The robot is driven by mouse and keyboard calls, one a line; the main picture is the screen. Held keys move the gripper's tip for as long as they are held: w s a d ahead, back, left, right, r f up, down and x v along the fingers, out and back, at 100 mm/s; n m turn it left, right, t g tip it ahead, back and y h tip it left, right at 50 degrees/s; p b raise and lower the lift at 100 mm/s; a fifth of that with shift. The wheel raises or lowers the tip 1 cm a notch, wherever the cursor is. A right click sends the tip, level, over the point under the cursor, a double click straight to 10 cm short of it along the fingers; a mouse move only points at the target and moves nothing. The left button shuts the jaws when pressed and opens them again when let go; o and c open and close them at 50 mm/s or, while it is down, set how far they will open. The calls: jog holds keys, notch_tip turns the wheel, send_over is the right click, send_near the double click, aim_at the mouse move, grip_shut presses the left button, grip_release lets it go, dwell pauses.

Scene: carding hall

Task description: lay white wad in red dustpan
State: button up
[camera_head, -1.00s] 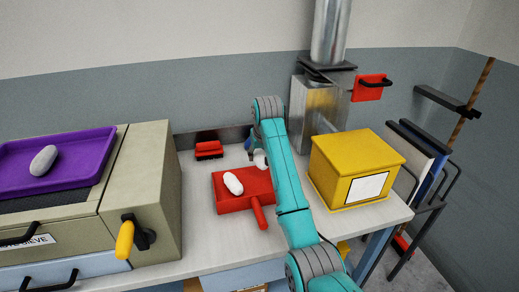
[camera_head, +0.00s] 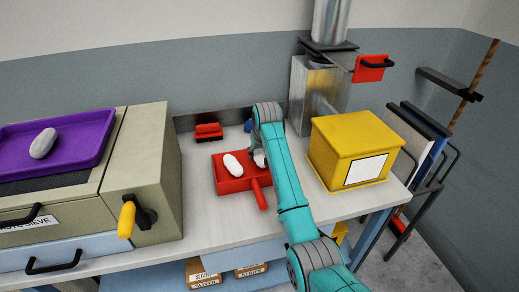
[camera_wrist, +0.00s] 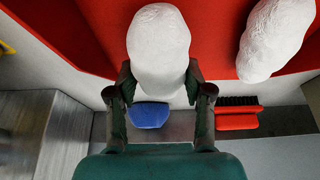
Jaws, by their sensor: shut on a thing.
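A red dustpan (camera_head: 225,187) lies on the bench with its handle toward the front. One white wad (camera_head: 233,165) lies in it, and also shows at the upper right of the wrist view (camera_wrist: 272,40). My gripper (camera_wrist: 160,88) is shut on another white wad (camera_wrist: 158,45), with a finger on each side. In the head view this held wad (camera_head: 260,158) shows partly behind my arm, at the pan's back right. The red pan (camera_wrist: 225,20) fills the background behind it in the wrist view. I cannot tell whether the held wad touches the pan.
A red brush (camera_head: 208,131) lies behind the pan. A yellow box (camera_head: 350,145) stands right of my arm. A blue object (camera_wrist: 148,115) is near the wall.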

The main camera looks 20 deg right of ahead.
jog(key=shift+f, duration=0.1)
jog(key=o, duration=1.2)
jog(key=shift+o, duration=0.2)
jog(key=v, duration=1)
jog(key=shift+s+r, duration=0.1)
jog(key=shift+r, duration=0.15)
jog(key=shift+s+r, duration=0.35)
jog(key=shift+r, duration=0.3)
